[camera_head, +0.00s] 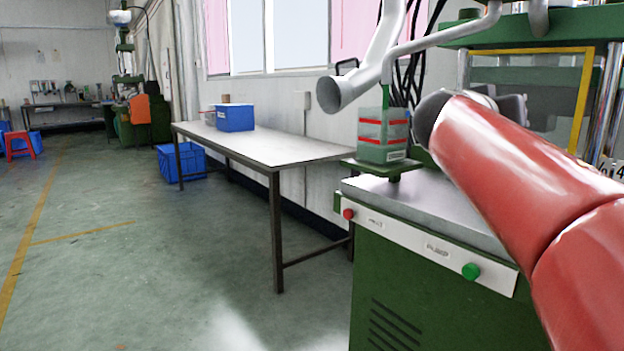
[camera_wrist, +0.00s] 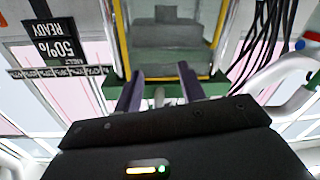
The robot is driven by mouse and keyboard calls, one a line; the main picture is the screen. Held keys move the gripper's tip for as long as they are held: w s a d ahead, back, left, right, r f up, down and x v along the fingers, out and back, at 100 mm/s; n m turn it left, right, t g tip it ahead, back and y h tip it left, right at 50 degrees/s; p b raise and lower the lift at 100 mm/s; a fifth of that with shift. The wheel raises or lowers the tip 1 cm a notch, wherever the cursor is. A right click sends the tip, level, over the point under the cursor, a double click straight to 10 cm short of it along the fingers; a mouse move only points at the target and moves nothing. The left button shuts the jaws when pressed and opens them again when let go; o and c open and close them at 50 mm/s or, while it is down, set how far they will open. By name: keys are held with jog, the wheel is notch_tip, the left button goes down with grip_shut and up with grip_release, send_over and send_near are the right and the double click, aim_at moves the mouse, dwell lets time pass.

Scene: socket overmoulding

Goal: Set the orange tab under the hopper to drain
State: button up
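I cannot make out an orange tab or a hopper on the near machine in either view. In the wrist view my gripper (camera_wrist: 160,88) is open, its two purple fingers apart with nothing held between them. Beyond the fingertips are a green bar (camera_wrist: 208,86) and a yellow-framed guard window (camera_wrist: 121,42) of the moulding machine. A small grey part shows between the fingers, and I cannot tell what it is. In the head view my red arm reaches up from the right, and my gripper is not clearly visible there.
The yellow guard frame (camera_head: 582,100) stands behind my arm. A grey pipe (camera_head: 350,90) and black cables hang beside it. A red-striped container (camera_head: 384,140) sits above the green cabinet (camera_head: 420,290). A table (camera_head: 265,146) holds a blue bin (camera_head: 235,117).

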jog(key=s+a+f+n+g+y, duration=0.2)
jog(key=s+a+f+y, duration=0.2)
jog(key=s+f, duration=0.4)
jog(key=s+a+f+n+g+y+p, duration=0.1)
jog(key=s+a+f+y, duration=0.4)
jog(key=f, duration=1.1)
jog(key=s+a+f+n+g+y, duration=0.3)
jog(key=s+a+f, duration=0.4)
jog(key=s+f, duration=0.5)
jog(key=shift+a+f+n+y, duration=0.25)
jog(key=shift+f+n+y, duration=0.3)
jog(key=shift+y, duration=0.35)
